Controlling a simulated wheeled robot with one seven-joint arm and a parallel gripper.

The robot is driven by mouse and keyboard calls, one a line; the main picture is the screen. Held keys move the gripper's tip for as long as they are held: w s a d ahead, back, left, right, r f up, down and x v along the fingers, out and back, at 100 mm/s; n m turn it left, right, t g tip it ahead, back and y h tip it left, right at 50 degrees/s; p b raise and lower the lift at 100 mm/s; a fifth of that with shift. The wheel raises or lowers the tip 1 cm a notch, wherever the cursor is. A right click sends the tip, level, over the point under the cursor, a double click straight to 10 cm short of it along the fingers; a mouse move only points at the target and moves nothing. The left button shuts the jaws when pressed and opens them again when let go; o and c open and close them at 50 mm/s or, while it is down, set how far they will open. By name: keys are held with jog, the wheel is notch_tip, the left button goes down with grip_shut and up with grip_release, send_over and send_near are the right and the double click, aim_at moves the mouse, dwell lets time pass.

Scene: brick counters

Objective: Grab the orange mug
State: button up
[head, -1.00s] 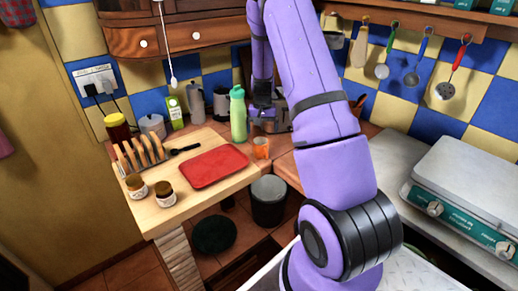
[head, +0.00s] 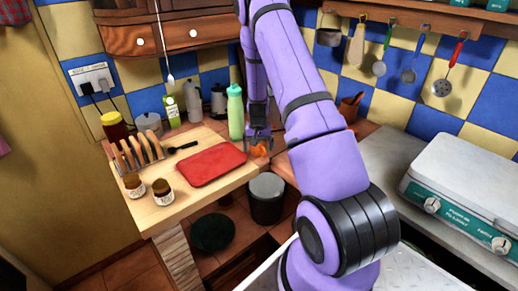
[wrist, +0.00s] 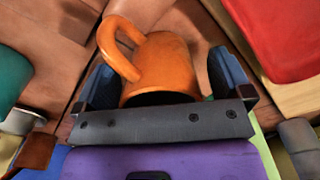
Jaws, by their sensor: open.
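The orange mug (wrist: 165,62) stands on the counter. In the wrist view it lies between the two fingers of my gripper (wrist: 165,85), with its handle toward the upper left. The fingers are apart, one on each side of the mug; I cannot tell whether either touches it. In the head view my gripper (head: 258,140) points down over the mug (head: 258,150), which is partly hidden behind the fingers.
A red tray (head: 211,164) lies to the left of the mug on the wooden board. A green bottle (head: 235,112) stands close behind, to the left. A toast rack (head: 135,155) and jars (head: 162,192) are farther left. A bin (head: 266,198) stands below the counter edge.

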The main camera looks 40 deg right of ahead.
jog(key=c, duration=1)
jog(key=shift+r, duration=0.1)
jog(key=shift+c, duration=0.2)
